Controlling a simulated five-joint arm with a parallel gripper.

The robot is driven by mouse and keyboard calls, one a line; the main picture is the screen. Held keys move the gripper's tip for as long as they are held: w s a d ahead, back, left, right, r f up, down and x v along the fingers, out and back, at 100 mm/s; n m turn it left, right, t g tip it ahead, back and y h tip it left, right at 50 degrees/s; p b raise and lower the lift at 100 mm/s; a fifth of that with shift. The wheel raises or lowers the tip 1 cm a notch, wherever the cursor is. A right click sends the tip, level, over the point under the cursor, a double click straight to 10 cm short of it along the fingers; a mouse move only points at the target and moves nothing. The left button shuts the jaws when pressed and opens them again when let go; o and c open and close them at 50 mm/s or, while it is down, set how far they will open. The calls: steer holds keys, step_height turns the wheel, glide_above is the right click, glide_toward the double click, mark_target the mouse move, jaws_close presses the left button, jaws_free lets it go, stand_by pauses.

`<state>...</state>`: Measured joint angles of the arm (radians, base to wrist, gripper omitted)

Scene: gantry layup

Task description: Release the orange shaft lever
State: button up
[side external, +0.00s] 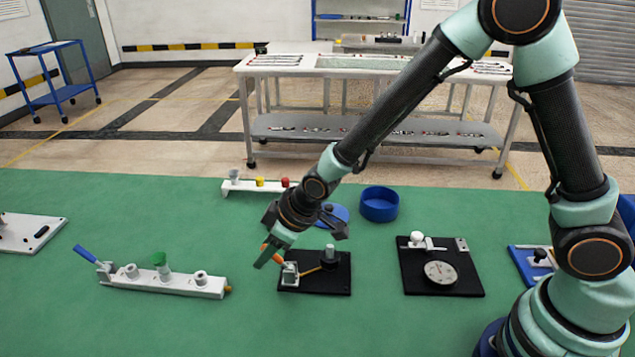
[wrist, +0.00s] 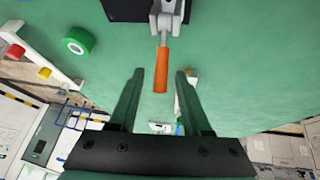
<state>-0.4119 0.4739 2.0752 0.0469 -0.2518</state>
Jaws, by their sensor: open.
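The orange shaft lever (wrist: 161,72) shows in the wrist view as an orange grip on a grey arm, joined to a metal bracket (wrist: 168,20) at the top. My gripper (wrist: 160,76) is open, with one green finger on each side of the orange grip and a visible gap to both. My gripper (side external: 272,250) is over the plate's left end and partly hides the orange grip there. I cannot tell the depth between fingers and grip.
A white fixture with a blue lever (side external: 165,283) lies to the left. A black plate with a dial (side external: 441,272) lies to the right. A blue round container (side external: 379,204) and a white rail with coloured knobs (side external: 256,186) stand behind. Green mat is clear in front.

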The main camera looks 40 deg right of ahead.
steer(key=v, duration=1.2)
steer(key=shift+s, duration=0.1)
